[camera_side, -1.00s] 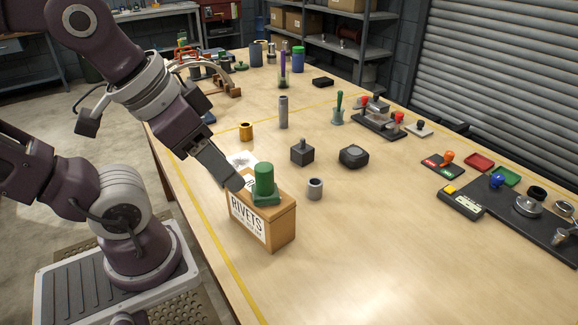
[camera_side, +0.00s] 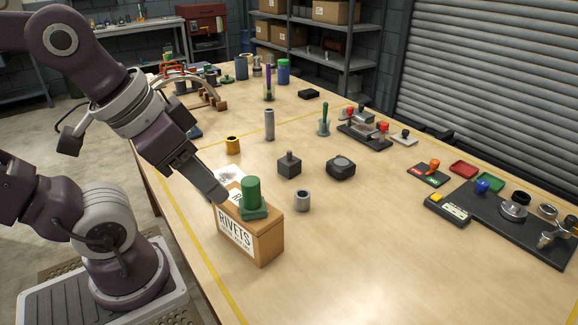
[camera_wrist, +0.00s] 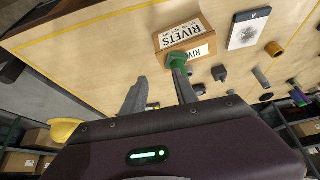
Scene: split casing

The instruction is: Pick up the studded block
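The studded block is most likely the dark grey cube with a short stud on top (camera_side: 289,165), standing upright on the table to the right of the RIVETS box. In the wrist view a small dark block (camera_wrist: 219,73), which looks like the same one, lies right of the fingers. My gripper (camera_wrist: 160,75) shows its two fingers apart with nothing seen between them. In the side view my gripper (camera_side: 220,192) points down at the box's left top edge, beside a green cylinder, well left of the cube. Whether it touches the box is unclear.
The RIVETS box (camera_side: 265,242) bears a green cylinder on a green base (camera_side: 252,194). A grey ring (camera_side: 302,201), a dark rounded block (camera_side: 340,168), a grey cylinder (camera_side: 269,124) and a yellow-orange cup (camera_side: 232,146) stand around the cube. The table's front right is clear.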

